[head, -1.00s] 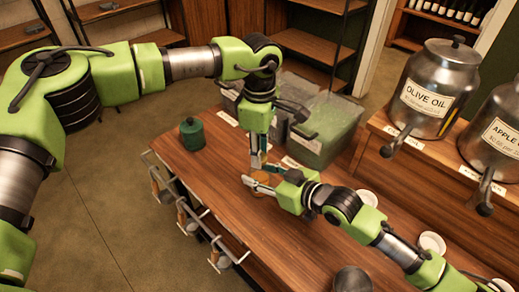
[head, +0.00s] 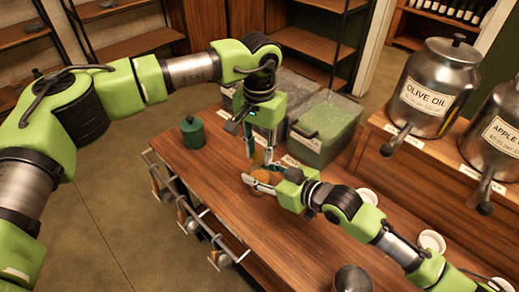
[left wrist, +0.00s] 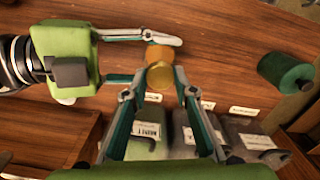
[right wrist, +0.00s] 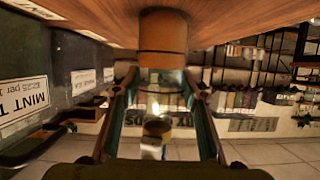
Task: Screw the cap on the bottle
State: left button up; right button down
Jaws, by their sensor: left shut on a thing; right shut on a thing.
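The bottle (head: 261,180) stands on the wooden table, with an amber-brown lower part (right wrist: 163,35) and a clear upper part in the right wrist view. My right gripper (head: 265,184) is shut on it from the side. My left gripper (head: 264,159) points down over the bottle and is shut on the gold round cap (left wrist: 160,76), which sits between its fingertips. The cap also shows in the right wrist view (right wrist: 157,130), in line with the bottle. The bottle is partly hidden behind the cap in the left wrist view. I cannot tell whether the threads engage.
A dark green canister (head: 192,132) stands at the table's far left. Small white bowls (head: 367,196) lie on the right, below the steel olive oil dispenser (head: 427,90).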

pick_arm(q)
jog(key=shift+m, duration=1.2)
jog(key=o, duration=0.7)
jog(key=shift+r, duration=2.25)
jog(key=shift+n, duration=0.3)
jog(key=shift+c, duration=0.4)
